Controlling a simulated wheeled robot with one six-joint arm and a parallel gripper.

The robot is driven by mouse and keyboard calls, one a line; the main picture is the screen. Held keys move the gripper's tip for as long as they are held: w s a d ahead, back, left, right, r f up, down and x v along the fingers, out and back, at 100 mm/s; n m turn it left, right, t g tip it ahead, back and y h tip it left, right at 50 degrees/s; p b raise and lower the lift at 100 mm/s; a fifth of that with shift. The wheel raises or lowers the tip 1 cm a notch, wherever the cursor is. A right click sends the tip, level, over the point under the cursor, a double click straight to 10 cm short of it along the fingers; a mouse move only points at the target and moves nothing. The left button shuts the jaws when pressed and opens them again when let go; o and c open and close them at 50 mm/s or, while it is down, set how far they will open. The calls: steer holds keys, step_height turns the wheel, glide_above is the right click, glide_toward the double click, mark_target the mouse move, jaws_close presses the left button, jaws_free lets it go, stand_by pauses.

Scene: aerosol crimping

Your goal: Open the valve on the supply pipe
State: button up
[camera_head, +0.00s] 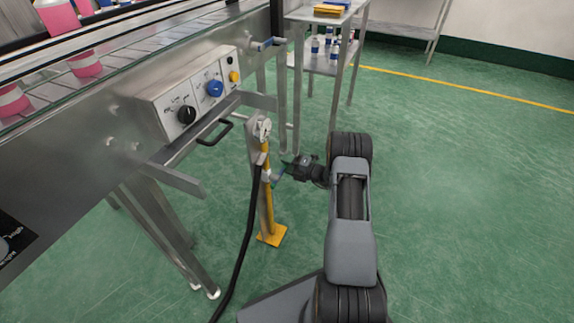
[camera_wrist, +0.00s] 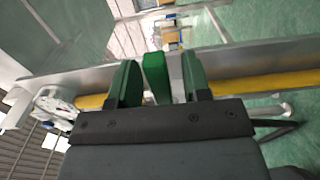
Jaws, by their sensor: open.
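The supply pipe (camera_head: 266,205) runs up a yellow post beside the conveyor, with a round gauge (camera_head: 262,128) near its top. In the wrist view the yellow pipe (camera_wrist: 245,86) lies across the picture, and the handle (camera_wrist: 156,78) looks green. It sits between the two open fingers of my gripper (camera_wrist: 159,62), nearer the left one, with gaps on both sides. I cannot tell whether either finger touches it.
A black hose (camera_head: 246,235) hangs from the post to the floor. The conveyor's control box (camera_head: 190,95) with knobs and its metal frame stand close on the left. A metal shelf rack (camera_head: 322,66) is behind. The green floor (camera_head: 455,190) on the right is clear.

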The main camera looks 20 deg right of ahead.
jaws_close()
stand_by(0.4)
steer(key=shift+d, duration=0.1)
